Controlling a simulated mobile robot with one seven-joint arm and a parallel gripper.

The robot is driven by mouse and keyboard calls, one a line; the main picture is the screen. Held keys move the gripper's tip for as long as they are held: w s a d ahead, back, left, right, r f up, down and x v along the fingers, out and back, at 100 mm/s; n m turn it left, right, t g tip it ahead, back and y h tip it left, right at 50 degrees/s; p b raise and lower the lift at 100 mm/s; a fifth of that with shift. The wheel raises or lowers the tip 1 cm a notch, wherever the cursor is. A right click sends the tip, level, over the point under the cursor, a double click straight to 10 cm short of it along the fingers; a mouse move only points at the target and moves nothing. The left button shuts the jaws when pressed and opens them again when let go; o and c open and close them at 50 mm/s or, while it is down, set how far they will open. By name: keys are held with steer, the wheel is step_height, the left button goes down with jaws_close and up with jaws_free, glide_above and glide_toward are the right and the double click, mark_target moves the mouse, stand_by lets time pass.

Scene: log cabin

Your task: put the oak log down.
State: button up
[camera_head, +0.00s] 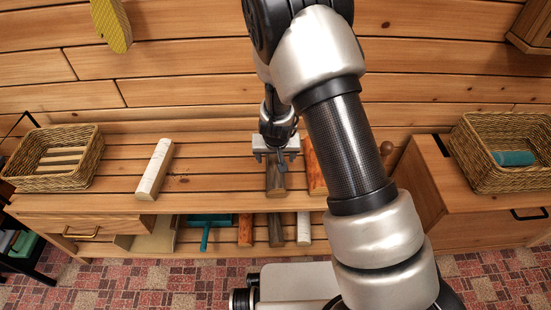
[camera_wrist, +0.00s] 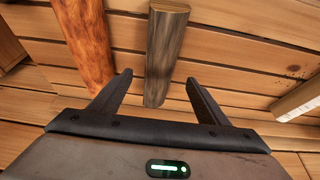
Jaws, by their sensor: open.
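A grey-brown log (camera_head: 276,182), which looks like the oak log, lies on the slatted bench top (camera_head: 215,180), its length running front to back. My gripper (camera_head: 275,158) is above its rear part, jaws open. In the wrist view the same log (camera_wrist: 166,45) runs between and beyond the two spread fingers of my gripper (camera_wrist: 157,80), with a gap showing on both sides. I see no finger touching it. The log's rear end is hidden by my gripper in the head view.
A reddish-orange log (camera_head: 314,172) lies close to the right, partly behind my arm. A white log (camera_head: 154,170) lies further left. Wicker baskets stand at left (camera_head: 88,170) and right (camera_head: 470,165). Several logs and a teal object (camera_head: 206,230) are on the lower shelf. Bench space between white and grey-brown logs is clear.

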steer(key=v, duration=0.4)
steer(key=shift+p, duration=0.4)
step_height(320, 180, up, 14)
steer(key=s+d+y, duration=0.1)
steer(key=s+y, duration=0.1)
steer(key=s, duration=0.1)
steer(key=s+d+r, duration=0.3)
steer(key=s+r, duration=0.3)
steer(key=r, duration=0.1)
steer(key=s+d+r, duration=0.3)
steer(key=s+r, duration=0.2)
steer(key=r, duration=0.3)
steer(key=s+d+r+h, duration=0.1)
steer(key=s+d, duration=0.1)
steer(key=s, duration=0.3)
steer(key=s+d+r+t+h, duration=0.1)
steer(key=s+d+r, duration=0.1)
steer(key=s, duration=0.4)
steer(key=shift+d+r, duration=0.3)
steer(key=shift+d, duration=0.4)
steer(key=shift+s+r, duration=0.1)
step_height(320, 180, up, 22)
steer(key=p, duration=2.2)
steer(key=shift+r, duration=0.1)
